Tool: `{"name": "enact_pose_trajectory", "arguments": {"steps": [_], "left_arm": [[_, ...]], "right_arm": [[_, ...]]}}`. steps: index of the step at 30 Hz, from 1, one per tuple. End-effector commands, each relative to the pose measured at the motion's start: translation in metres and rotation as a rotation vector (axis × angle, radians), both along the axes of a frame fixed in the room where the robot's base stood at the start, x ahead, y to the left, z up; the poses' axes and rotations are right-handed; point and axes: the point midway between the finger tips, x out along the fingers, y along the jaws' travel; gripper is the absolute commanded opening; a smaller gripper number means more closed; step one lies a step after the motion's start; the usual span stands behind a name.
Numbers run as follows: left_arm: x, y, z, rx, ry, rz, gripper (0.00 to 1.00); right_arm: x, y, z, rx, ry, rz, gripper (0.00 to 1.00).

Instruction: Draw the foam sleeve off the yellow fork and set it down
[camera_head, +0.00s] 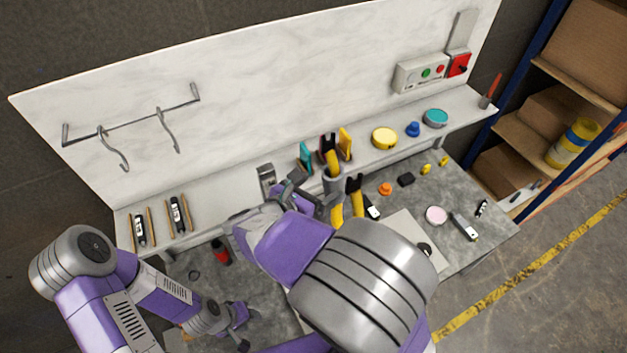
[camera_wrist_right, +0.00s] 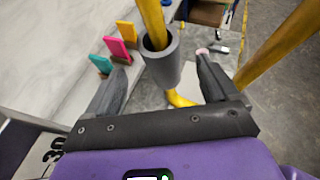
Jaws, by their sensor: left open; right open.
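The yellow fork (camera_head: 357,207) stands in front of the shelf with two legs; the second leg also shows at the right of the right wrist view (camera_wrist_right: 280,45). The grey foam sleeve (camera_head: 332,184) is around the left leg, with yellow showing above and below it. In the right wrist view the sleeve (camera_wrist_right: 162,66) is a thick open-ended tube between my right fingers. My right gripper (camera_wrist_right: 162,80) is open, one finger on each side of the sleeve; finger contact cannot be told. My left gripper (camera_head: 240,318) is open and empty, low over the bench.
The white shelf holds a yellow tin (camera_head: 384,138), a teal tin (camera_head: 435,118), upright coloured pieces and two tool sets. A pale board (camera_head: 405,228), a pink disc (camera_head: 436,215) and small parts lie on the grey bench (camera_head: 460,190). A hook rail (camera_head: 130,117) is at left.

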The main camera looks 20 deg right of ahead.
Motion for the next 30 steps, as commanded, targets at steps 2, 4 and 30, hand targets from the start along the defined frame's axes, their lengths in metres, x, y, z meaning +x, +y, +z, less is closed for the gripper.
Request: {"name": "enact_pose_trajectory", "arguments": {"steps": [2,4,30], "left_arm": [[0.000,0.000,-0.002,0.000,0.000,0.000,0.43],[0.000,0.000,-0.003,0.000,0.000,0.000,0.43],[0.000,0.000,-0.015,0.000,0.000,0.000,0.43]], "right_arm": [[0.002,-0.004,0.002,-0.019,-0.006,0.002,0.87],[0.006,-0.010,0.000,-0.022,-0.005,-0.002,0.87],[0.038,-0.058,-0.025,-0.016,-0.005,0.001,0.77]]}}
